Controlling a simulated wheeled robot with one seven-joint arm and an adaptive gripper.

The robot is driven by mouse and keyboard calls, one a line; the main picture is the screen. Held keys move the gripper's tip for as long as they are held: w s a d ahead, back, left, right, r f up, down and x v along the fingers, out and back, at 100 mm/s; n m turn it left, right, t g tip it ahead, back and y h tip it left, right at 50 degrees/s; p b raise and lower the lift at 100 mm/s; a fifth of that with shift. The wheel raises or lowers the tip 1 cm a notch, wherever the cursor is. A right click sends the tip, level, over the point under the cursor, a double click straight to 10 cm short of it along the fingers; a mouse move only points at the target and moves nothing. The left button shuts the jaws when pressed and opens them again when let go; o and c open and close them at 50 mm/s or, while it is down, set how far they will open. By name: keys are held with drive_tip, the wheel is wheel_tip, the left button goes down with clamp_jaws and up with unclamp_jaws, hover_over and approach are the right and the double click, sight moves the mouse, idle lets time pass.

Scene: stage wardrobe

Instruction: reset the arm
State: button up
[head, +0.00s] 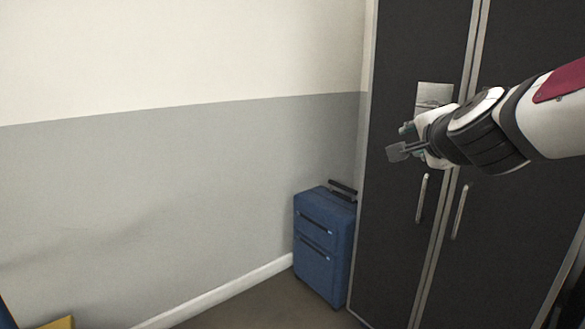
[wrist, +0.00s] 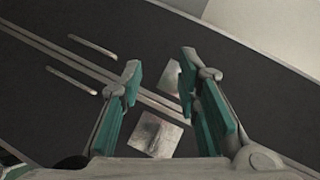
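My gripper (head: 402,140) is at the end of my white and black arm, which reaches in from the right in the head view. It is in front of the dark wardrobe (head: 395,230). In the wrist view the two teal-lined fingers of my gripper (wrist: 157,82) stand apart with nothing between them. Beyond them are the dark wardrobe front, its two handles and two small pictures (wrist: 155,134). I cannot tell the exact gap between my fingers and the wardrobe.
A blue suitcase (head: 322,250) stands on the floor between the wall and the wardrobe. The wardrobe has two long metal handles (head: 422,198). A yellow object (head: 58,323) shows at the lower left edge. The floor and wall left of the suitcase look clear.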

drive_tip(key=s+a+f+n+g+y, duration=0.3)
drive_tip(key=s+a+f+n, duration=0.15)
drive_tip(key=s, duration=0.25)
drive_tip(key=s+a+f+n+g+y, duration=0.2)
drive_tip(key=s+a+f+n, duration=0.25)
drive_tip(key=s, duration=0.25)
drive_tip(key=s+d+f+n+g+h, duration=0.1)
drive_tip(key=s+d+f+n+g, duration=0.2)
drive_tip(key=s, duration=0.9)
drive_tip(key=s+d+f+n+g+h, duration=0.15)
drive_tip(key=s+f+n+g, duration=0.35)
drive_tip(key=s, duration=0.8)
wheel_tip(320, 180, up, 28)
drive_tip(key=m+t+p, duration=0.1)
drive_tip(key=t+p, duration=0.1)
drive_tip(key=p, duration=2.5)
drive_tip(key=shift+r+t, duration=0.25)
drive_tip(key=shift+t, duration=0.15)
drive_tip(key=shift+h, duration=0.25)
